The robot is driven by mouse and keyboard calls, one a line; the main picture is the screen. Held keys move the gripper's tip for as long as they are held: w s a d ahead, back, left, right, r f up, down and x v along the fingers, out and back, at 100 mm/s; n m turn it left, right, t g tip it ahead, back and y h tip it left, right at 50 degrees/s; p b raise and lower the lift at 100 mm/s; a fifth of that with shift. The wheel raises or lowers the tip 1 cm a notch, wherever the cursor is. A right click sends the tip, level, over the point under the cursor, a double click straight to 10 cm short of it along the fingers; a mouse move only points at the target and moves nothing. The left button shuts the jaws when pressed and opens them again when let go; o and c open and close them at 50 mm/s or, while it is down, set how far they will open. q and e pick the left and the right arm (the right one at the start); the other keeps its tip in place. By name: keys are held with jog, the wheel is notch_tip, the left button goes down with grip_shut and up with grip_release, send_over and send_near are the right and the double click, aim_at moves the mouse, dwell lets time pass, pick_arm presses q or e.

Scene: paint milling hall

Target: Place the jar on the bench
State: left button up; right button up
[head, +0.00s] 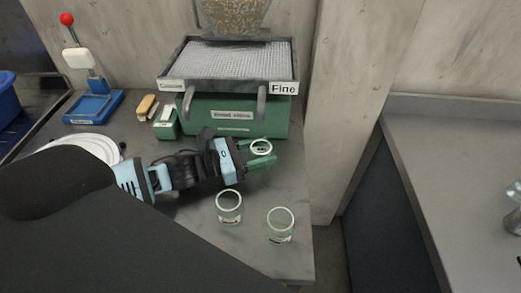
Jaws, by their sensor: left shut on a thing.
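My left gripper (262,154) reaches in from the left over the bench (190,225), with its green fingers shut on a glass jar. Only the pale rim of that jar (261,143) shows clearly; the fingers hide much of the rest. I cannot tell whether its base touches the bench. Two more clear glass jars stand upright on the bench in front of the gripper, a left one (229,207) and a right one (280,224) near the bench's right edge. My right gripper is not in view.
A green machine (207,117) with a mesh tray (228,60), marked "Fine" at right, stands behind the gripper. A blue stand (93,107) with a red knob and a white hose coil (85,147) are at left. Another grey worktop (450,150) lies right, beyond a gap.

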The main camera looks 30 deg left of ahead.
pick_arm(q)
jog(key=o, duration=1)
jog(key=shift+o, duration=0.2)
jog(key=shift+v, duration=6.05)
